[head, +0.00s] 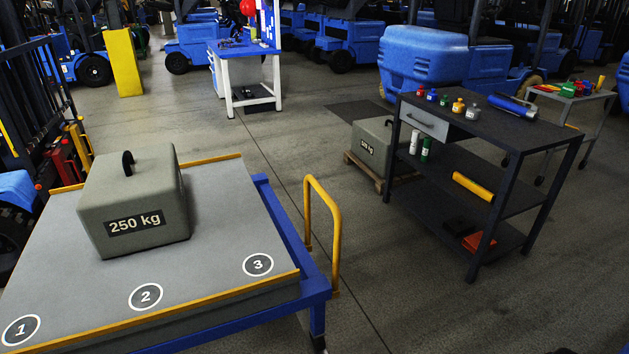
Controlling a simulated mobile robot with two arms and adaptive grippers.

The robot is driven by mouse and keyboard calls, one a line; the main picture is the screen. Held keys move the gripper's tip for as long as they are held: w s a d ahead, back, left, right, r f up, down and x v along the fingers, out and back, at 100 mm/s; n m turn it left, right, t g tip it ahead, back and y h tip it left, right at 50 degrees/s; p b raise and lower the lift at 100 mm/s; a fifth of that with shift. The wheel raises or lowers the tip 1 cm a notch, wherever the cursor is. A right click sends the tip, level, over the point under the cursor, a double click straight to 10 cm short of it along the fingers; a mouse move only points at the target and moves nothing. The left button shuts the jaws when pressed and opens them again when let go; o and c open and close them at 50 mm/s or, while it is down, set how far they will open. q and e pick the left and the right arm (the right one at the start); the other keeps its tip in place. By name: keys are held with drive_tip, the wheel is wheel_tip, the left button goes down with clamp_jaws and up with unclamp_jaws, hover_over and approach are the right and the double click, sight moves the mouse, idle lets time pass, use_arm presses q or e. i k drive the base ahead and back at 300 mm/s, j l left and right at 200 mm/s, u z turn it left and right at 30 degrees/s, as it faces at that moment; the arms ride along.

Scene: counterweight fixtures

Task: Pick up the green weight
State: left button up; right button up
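A small green weight (444,100) stands on the dark top of a workbench (500,125) at the right. It is in a short row of small weights, between a blue weight (432,95) and an orange-yellow weight (458,105). A red weight (420,91) is at the left end and a grey weight (473,112) is at the right end. Neither of my grippers is in view.
A 250 kg block (135,195) sits on a grey platform cart (215,255) with a yellow handrail (335,235). Another large block (371,143) stands behind the workbench's left side. A blue cylinder (512,105) lies on the workbench. Floor between cart and workbench is clear.

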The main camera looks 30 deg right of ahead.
sight(444, 102)
drive_tip(key=z, duration=1.8)
drive_tip(key=i+z, duration=0.2)
drive_tip(key=i, duration=0.35)
drive_tip(key=i+j+z, duration=0.15)
drive_tip(key=i, duration=0.35)
drive_tip(key=i+j+z, duration=0.2)
drive_tip(key=i, duration=0.35)
drive_tip(key=i+j+z, duration=0.15)
drive_tip(key=i, duration=0.35)
drive_tip(key=i+j+z, duration=0.2)
drive_tip(key=i+j, duration=0.2)
drive_tip(key=i, duration=0.1)
